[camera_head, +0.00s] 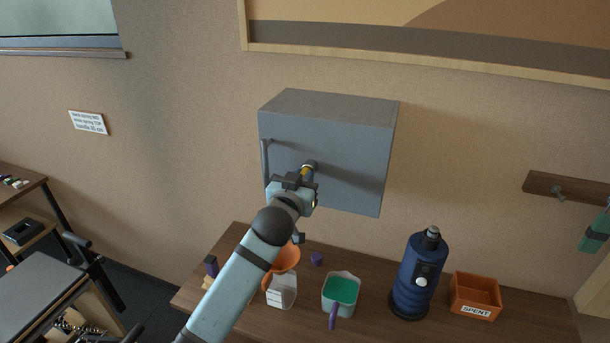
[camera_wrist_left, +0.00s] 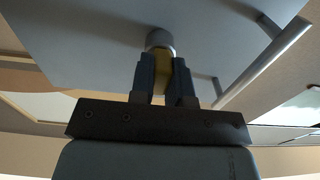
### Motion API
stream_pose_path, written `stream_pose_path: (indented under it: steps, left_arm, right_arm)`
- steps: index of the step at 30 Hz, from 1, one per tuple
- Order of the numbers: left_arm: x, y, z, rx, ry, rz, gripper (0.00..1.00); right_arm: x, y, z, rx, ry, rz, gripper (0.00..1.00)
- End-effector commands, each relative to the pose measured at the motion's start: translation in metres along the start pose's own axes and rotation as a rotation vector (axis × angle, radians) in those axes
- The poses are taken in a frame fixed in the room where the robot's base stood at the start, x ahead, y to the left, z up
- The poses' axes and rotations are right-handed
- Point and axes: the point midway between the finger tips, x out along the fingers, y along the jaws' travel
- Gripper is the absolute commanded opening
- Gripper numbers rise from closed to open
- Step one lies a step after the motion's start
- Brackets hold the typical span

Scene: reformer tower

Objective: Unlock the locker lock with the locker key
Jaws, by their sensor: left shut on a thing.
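The grey locker (camera_head: 345,150) is mounted on the wall, with its door shut. The round lock (camera_head: 311,165) sits on the door front; it also shows in the left wrist view (camera_wrist_left: 159,38) as a grey cylinder. My left gripper (camera_head: 302,174) is in front of the lock and shut on the yellow locker key (camera_wrist_left: 161,68). The key's far end meets the lock's face; how deep it sits in the lock is hidden. The locker's bar handle (camera_head: 265,163) is left of the lock; it also shows in the left wrist view (camera_wrist_left: 262,65). My right gripper is not in view.
Below the locker, a wooden table (camera_head: 375,300) holds an orange funnel (camera_head: 286,257), a container of green stuff (camera_head: 341,291), a blue flask (camera_head: 417,275) and an orange SPENT bin (camera_head: 475,296). A hook rail (camera_head: 565,189) is at right.

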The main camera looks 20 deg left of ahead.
Motion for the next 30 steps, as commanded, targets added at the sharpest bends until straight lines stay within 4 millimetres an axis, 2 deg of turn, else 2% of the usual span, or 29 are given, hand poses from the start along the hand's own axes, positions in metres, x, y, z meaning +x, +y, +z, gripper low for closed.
stream_pose_path:
  steps: [3, 10, 20, 26, 27, 30]
  left_arm:
    - [0.000, 0.001, 0.000, -0.034, -0.001, 0.000, 0.00]
    - [0.000, 0.001, 0.000, -0.268, -0.001, 0.000, 0.00]
    - [0.000, 0.001, 0.000, -0.306, -0.001, 0.000, 0.00]
    - [0.000, 0.001, -0.002, -0.515, -0.001, -0.001, 0.00]
    - [0.000, 0.001, -0.001, -0.530, -0.001, 0.000, 0.18]
    - [0.000, 0.002, 0.000, -0.525, -0.001, 0.000, 0.41]
  right_arm:
    - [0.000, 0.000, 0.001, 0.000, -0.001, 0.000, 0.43]
    - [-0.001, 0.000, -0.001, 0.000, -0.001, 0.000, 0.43]
    - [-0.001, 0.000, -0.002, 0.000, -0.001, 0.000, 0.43]
    - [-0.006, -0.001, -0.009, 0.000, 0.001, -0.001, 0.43]
    - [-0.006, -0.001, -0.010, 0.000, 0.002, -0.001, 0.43]
    - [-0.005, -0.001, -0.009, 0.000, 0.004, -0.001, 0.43]
